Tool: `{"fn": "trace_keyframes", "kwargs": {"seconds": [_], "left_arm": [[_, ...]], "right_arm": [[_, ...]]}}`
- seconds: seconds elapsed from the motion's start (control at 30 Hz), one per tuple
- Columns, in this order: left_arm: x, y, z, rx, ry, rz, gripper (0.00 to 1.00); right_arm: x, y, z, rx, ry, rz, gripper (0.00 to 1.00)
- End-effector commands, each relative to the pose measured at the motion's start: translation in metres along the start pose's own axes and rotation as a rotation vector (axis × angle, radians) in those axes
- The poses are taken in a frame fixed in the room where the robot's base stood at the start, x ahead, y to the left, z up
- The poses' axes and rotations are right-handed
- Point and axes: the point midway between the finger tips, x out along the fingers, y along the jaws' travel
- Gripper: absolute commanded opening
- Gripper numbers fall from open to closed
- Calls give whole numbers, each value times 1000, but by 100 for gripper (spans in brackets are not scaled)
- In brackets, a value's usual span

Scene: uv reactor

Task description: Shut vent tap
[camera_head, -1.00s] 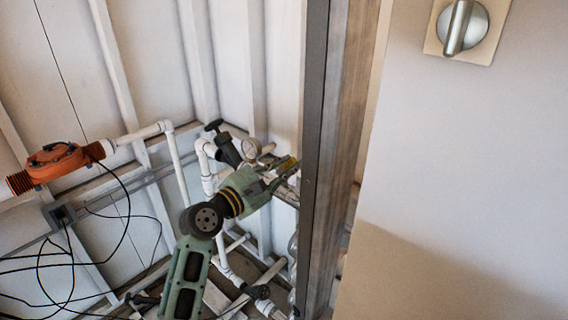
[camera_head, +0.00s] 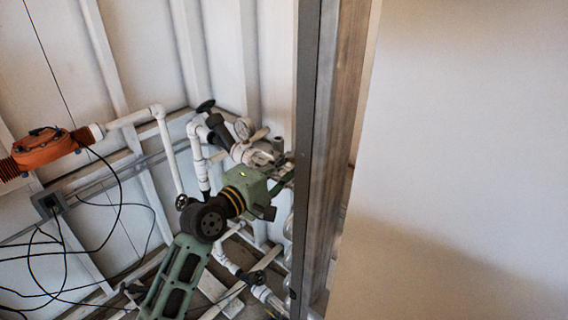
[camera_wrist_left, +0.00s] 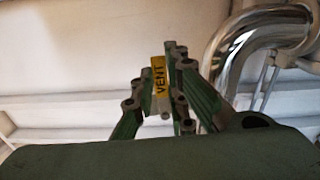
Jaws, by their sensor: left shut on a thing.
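In the head view my left gripper (camera_head: 281,177) is beside the white pipework at the edge of the wooden post. The tap cannot be made out there, as the gripper and post hide that spot. My right gripper is not in view.
A wooden post (camera_head: 325,150) rises close to the right of the gripper. An orange fitting (camera_head: 45,149) and loose black cables (camera_head: 62,262) are at the left.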

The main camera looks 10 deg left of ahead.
Motion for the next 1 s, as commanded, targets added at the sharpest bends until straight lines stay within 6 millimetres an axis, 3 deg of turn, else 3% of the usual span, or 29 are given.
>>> {"fn": "trace_keyframes", "kwargs": {"seconds": [0.7, 0.73, 0.93, 1.0], "left_arm": [[0, -7, 0, 78, -1, -6, 0], [0, -7, 0, 78, -1, -6, 15], [0, -6, 0, 76, -1, -5, 32], [0, -6, 0, 76, -1, -4, 32]], "right_arm": [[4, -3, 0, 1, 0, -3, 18], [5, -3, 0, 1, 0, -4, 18], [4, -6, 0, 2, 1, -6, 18], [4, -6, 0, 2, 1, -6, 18]]}}
